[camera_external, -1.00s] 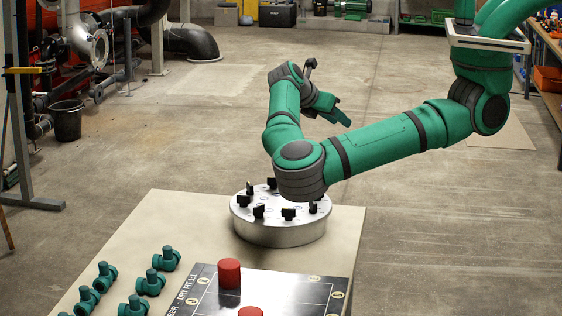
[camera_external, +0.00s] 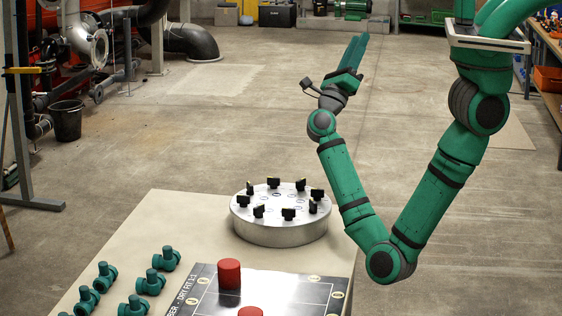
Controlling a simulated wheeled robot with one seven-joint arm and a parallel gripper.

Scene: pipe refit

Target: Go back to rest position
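My gripper (camera_external: 358,50) is raised high above the floor, beyond the table, with its fingers pointing up. The fingers look close together, but at this angle I cannot tell whether they are open or shut. I see no object in it. My arm hangs in a V shape to the right of the table, its elbow low beside the table's right edge. The round metal fixture (camera_external: 281,228) with several black clips around its top stands on the table, clear of my gripper.
The beige table (camera_external: 170,225) holds several green valve-like fittings (camera_external: 151,282) at the left and a black-and-silver board (camera_external: 290,290) with red cylinders (camera_external: 229,274). A shelf with an orange bin (camera_external: 548,78) stands at the right. The concrete floor behind the table is open.

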